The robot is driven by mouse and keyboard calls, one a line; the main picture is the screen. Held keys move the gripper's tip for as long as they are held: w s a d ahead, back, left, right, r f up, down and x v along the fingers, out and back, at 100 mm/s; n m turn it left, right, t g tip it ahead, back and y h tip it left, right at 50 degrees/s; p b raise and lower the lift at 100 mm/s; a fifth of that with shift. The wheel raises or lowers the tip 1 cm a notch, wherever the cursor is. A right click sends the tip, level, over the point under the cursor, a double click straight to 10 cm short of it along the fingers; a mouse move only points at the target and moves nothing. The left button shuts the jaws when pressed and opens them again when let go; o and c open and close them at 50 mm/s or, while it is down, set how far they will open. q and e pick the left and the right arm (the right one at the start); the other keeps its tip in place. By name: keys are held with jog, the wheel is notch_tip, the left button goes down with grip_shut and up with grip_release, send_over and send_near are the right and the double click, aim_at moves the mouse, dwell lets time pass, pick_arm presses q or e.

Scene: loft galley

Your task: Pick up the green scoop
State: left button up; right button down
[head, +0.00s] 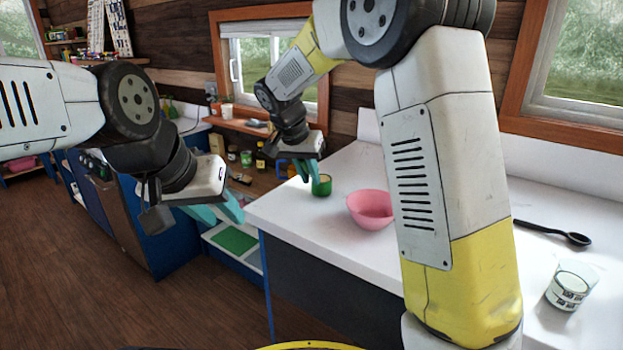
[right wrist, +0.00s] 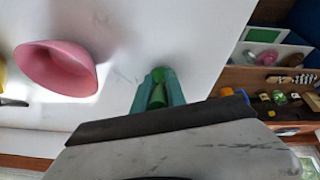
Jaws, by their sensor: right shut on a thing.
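The green scoop (head: 321,186) shows as a small green cup shape at the far left end of the white counter, beside the pink bowl. My right gripper (head: 305,172) is over it, with its teal fingers shut on it. In the right wrist view the green scoop (right wrist: 158,92) sits between the two teal fingers, which hide part of it. I cannot tell whether it touches the counter. My left gripper (head: 221,208) is empty, off the counter's left edge, with its teal fingers apart.
A pink bowl (head: 371,208) stands on the white counter (head: 310,225) close to the scoop. A black ladle (head: 553,232) and a glass jar (head: 570,286) are at the right. Bottles and jars stand behind the scoop. The counter's front middle is clear.

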notch_tip(320, 180, up, 3)
jog(key=shift+r, duration=0.15)
jog(key=s+a+r, duration=0.1)
jog(key=s+a, duration=0.1)
jog(key=s, duration=1.3)
jog(key=shift+s+a, duration=0.25)
jog(key=shift+s, duration=0.15)
